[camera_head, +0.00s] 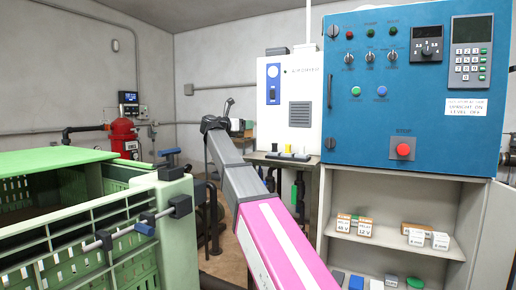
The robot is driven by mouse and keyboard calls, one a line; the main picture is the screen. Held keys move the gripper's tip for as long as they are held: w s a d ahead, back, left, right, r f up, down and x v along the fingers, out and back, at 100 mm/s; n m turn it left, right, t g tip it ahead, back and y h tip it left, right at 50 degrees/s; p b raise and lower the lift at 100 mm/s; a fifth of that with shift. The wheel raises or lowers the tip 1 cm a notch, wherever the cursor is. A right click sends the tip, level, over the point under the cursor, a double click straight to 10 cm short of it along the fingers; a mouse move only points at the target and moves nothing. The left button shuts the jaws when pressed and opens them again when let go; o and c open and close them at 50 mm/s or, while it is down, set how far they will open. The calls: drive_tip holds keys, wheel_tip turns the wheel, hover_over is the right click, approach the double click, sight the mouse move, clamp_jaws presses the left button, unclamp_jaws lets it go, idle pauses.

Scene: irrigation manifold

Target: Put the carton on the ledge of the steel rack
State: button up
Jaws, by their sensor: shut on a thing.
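My arm reaches from the lower right toward the middle of the room, with a pink link and then grey links. No carton can be seen for certain in a grip. A small pale box-like thing (237,126) shows just right of the arm's far end, too small to identify. Several small white-and-orange cartons (365,228) stand on a shelf in the open cabinet (340,190) at the right. I cannot pick out a steel rack or its ledge.
A blue control panel (425,130) with a red stop button is at the right, above the cabinet. A pale grey box (303,75) stands left of it. A green slatted crate (75,235) fills the lower left. A red vessel (123,138) and pipes stand at the back wall.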

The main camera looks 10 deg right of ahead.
drive_tip(key=w+d+f, duration=0.1)
drive_tip(key=d, duration=0.1)
drive_tip(key=w+d+f, duration=0.3)
drive_tip(key=d+f, duration=0.1)
drive_tip(key=shift+w+d, duration=0.15)
drive_tip(key=shift+d, duration=0.25)
drive_tip(key=shift+d+f, duration=0.1)
drive_tip(key=shift+f, duration=1.9)
drive_tip(key=shift+f, duration=0.1)
drive_tip(key=o, duration=1)
drive_tip(key=shift+c, duration=0.2)
drive_tip(key=v, duration=1.2)
